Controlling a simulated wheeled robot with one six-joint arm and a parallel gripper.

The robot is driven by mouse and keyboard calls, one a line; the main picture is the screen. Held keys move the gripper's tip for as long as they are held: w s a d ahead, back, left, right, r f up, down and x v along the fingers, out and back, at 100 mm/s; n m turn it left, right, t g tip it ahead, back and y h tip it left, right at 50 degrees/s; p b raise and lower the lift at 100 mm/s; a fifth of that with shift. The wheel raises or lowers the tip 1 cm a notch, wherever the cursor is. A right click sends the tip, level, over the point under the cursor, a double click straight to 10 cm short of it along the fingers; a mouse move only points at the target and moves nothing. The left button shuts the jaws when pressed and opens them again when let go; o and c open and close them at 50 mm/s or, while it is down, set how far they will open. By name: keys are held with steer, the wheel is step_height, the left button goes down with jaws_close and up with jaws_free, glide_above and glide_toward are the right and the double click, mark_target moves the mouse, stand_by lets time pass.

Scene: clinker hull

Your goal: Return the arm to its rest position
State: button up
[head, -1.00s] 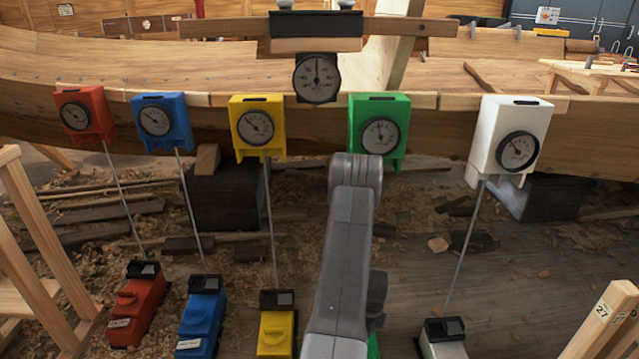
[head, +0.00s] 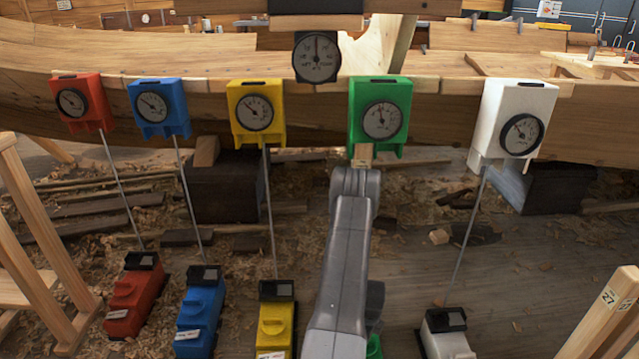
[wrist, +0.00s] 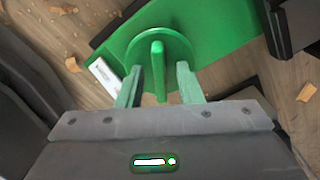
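My arm (head: 343,260) reaches forward and down in the middle of the head view, and my gripper is hidden there. In the wrist view my gripper (wrist: 158,84) has two pale green fingers that stand apart. An upright green bar on a round green disc (wrist: 160,50) shows between them, with a visible gap on each side. The disc sits on a green box, which shows only as a sliver (head: 374,346) behind my arm in the head view.
Red (head: 135,295), blue (head: 201,312), yellow (head: 276,325) and white (head: 446,335) boxes stand on the littered floor, with rods up to gauges on the hull (head: 250,105). The green gauge (head: 380,115) is above my arm. Wooden trestles (head: 608,310) stand at both sides.

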steer(key=shift+r+n+p, duration=0.25)
steer(key=shift+n+p, duration=0.05)
steer(key=shift+n, duration=0.5)
steer(key=shift+n+p, duration=0.4)
steer(key=shift+n, duration=0.8)
steer(key=n+p, duration=0.2)
steer(key=n, duration=0.3)
steer(key=shift+n, duration=0.4)
